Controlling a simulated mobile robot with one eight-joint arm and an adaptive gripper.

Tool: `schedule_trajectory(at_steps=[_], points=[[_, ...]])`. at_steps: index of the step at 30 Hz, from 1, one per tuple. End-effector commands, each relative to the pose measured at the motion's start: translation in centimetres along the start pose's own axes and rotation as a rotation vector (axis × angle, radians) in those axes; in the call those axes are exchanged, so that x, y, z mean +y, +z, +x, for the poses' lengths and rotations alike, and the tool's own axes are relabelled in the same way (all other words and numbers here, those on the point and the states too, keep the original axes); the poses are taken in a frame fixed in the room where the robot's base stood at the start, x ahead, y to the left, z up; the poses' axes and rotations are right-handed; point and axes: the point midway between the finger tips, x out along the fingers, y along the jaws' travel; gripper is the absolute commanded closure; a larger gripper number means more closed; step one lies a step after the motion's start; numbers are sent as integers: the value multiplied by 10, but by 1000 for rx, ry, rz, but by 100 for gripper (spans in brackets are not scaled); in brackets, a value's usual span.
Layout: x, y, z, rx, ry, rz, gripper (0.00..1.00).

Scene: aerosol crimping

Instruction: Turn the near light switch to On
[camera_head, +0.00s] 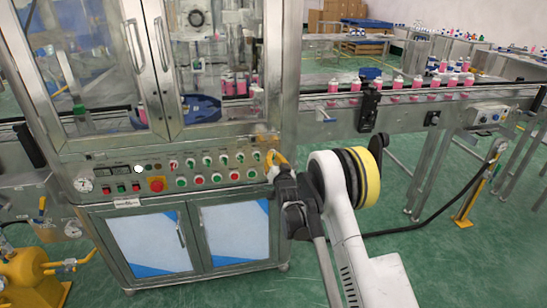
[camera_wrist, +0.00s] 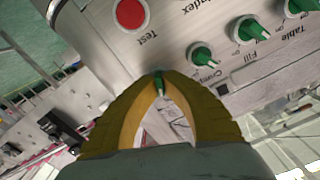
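My gripper (camera_head: 277,158) is at the right end of the machine's control panel (camera_head: 130,160) in the head view. In the wrist view the tips of its yellow fingers (camera_wrist: 159,76) come together around a small green switch knob (camera_wrist: 158,84), and they appear shut on it. The fingers hide most of this knob, and no label for it shows, so I cannot read whether it is a light switch or its setting. Other green knobs sit along the panel, labelled Crimping (camera_wrist: 203,55), Fill (camera_wrist: 249,28) and Table (camera_wrist: 298,7).
A red Test button (camera_wrist: 131,13) is close above the fingers in the wrist view. A red emergency button (camera_head: 157,184) is further left on the panel. A conveyor (camera_head: 440,100) with pink bottles runs off to the right. Cabinet doors (camera_head: 235,232) are below the panel.

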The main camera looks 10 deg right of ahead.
Motion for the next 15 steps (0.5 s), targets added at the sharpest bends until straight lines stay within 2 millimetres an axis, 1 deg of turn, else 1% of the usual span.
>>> schedule_trajectory(at_steps=[6,15], points=[[0,0,0,0,0,107,100],[0,0,0,0,0,167,100]])
